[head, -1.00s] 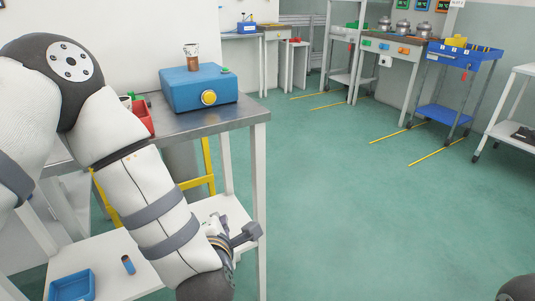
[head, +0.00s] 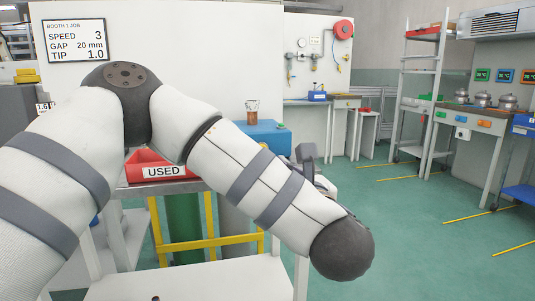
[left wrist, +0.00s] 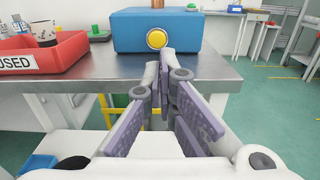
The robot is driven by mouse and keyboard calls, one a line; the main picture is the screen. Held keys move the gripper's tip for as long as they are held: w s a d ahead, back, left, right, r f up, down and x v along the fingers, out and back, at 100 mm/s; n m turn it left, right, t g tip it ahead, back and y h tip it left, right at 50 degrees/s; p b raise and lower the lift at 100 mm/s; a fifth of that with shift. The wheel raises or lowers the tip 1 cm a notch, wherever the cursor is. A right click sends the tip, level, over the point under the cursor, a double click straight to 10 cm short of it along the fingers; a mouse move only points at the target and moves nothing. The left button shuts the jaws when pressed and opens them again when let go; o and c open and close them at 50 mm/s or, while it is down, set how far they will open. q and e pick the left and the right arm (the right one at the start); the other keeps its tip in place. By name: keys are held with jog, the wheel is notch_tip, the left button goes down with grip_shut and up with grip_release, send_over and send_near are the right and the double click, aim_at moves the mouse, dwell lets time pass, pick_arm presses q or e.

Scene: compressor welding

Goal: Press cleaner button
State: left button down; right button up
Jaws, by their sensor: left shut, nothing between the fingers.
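The cleaner is a blue box (left wrist: 185,30) on the metal table, seen ahead in the left wrist view, with a round yellow button (left wrist: 157,38) on its front face. In the head view the blue box (head: 268,137) is partly behind my left arm, and its button is hidden. My left gripper (left wrist: 158,72) is shut and empty. It is in front of the box, its tips a little below the yellow button in the picture and apparently short of it. In the head view it shows partly behind my forearm (head: 312,165). My right gripper is not in view.
A red bin labelled USED (head: 160,168) stands left of the box on the table (left wrist: 215,75). A cup (left wrist: 44,33) is in the bin. A small green knob (left wrist: 191,7) is on the box top. A yellow frame (head: 212,243) is under the table. Open floor lies right.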

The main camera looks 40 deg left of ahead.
aim_at(254, 134)
pick_arm(q)
jog(key=x, duration=0.4)
jog(key=b+x, duration=0.1)
jog(key=x, duration=0.1)
jog(key=shift+w+a+f, duration=0.15)
jog(key=shift+a+f, duration=0.2)
jog(key=shift+a, duration=0.1)
jog(key=shift+w+a+r, duration=0.2)
jog(key=shift+w+a, duration=0.25)
jog(key=shift+w+a+r, duration=0.2)
jog(key=shift+w+a, duration=0.6)
